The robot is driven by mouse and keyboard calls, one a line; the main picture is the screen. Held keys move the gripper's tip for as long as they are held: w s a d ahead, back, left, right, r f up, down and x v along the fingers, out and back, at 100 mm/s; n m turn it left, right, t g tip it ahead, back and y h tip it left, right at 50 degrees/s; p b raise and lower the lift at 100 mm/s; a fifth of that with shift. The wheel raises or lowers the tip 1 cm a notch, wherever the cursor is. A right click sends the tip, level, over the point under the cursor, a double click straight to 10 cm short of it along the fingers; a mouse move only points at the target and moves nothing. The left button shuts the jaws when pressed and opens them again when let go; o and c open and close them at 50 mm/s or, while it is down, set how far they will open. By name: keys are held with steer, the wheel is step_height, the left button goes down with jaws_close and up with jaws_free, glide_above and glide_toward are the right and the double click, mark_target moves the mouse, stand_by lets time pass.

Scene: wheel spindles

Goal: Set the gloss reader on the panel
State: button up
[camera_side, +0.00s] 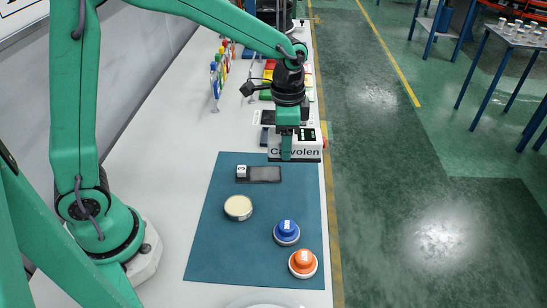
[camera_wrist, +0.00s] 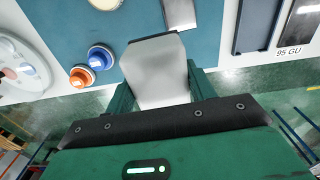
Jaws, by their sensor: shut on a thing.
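My gripper (camera_side: 286,152) is shut on a white box-shaped gloss reader (camera_side: 308,153) with partly covered lettering on its side. In the wrist view the reader's pale grey body (camera_wrist: 154,66) sits between the two green fingers (camera_wrist: 160,92). It is near the far right edge of the blue mat; whether it touches the surface I cannot tell. A dark flat panel (camera_side: 264,174) with a white number tag lies on the mat's far part, nearer the side camera than the reader. It also shows in the wrist view (camera_wrist: 179,14), apart from the reader.
A cream round tin (camera_side: 238,207), a blue-topped (camera_side: 287,232) and an orange-topped puck (camera_side: 303,263) stand on the blue mat (camera_side: 225,250). A dark tile labelled 95 GU (camera_wrist: 256,24) lies beyond the mat. Coloured bottles (camera_side: 215,82) stand further back. The table's right edge is close.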

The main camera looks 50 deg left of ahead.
steer(key=s+d, duration=0.3)
steer(key=s, duration=0.4)
steer(key=w+a+f, duration=0.2)
steer(key=a, duration=0.1)
steer(key=w+a+f, duration=0.2)
steer(key=a, duration=0.2)
steer(key=w+a+f, duration=0.2)
steer(key=a+f, duration=0.1)
steer(key=shift+w+a+f, duration=0.1)
steer(key=shift+w+a, duration=0.05)
steer(key=shift+f, duration=0.15)
steer(key=shift+f, duration=1.85)
steer(key=shift+f, duration=0.15)
steer(key=o, duration=1.3)
